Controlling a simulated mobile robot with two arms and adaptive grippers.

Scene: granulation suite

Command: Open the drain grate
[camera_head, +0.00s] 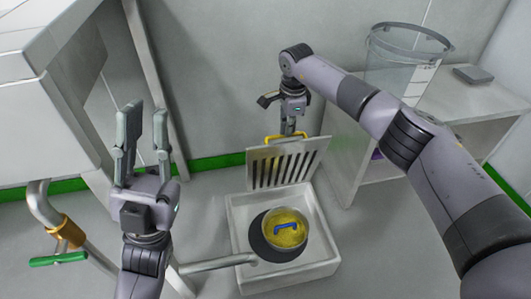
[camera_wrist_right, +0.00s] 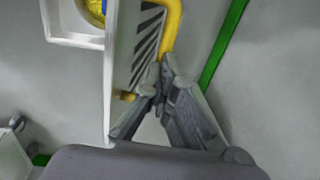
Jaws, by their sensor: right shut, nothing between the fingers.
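The slotted metal drain grate (camera_head: 264,166) stands tilted up, nearly upright, at the back of the white floor basin (camera_head: 240,262). A yellow handle (camera_head: 272,138) is on its upper edge. In the right wrist view the grate (camera_wrist_right: 146,48) and its yellow handle (camera_wrist_right: 173,28) show beyond the fingers. My right gripper (camera_wrist_right: 164,68) is shut and empty, with its fingertips right by the handle; whether they touch it I cannot tell. In the head view the right gripper (camera_head: 288,128) is just above the grate. My left gripper (camera_head: 144,110) is open and empty, fingers up, left of the basin.
Inside the basin is a round yellow piece (camera_head: 286,238) with a blue handle over a dark opening. A pipe (camera_head: 215,264) meets the basin at left. A white shelf (camera_head: 352,165) with a clear bucket (camera_head: 395,75) stands at right. A white cabinet (camera_head: 45,100) is at left.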

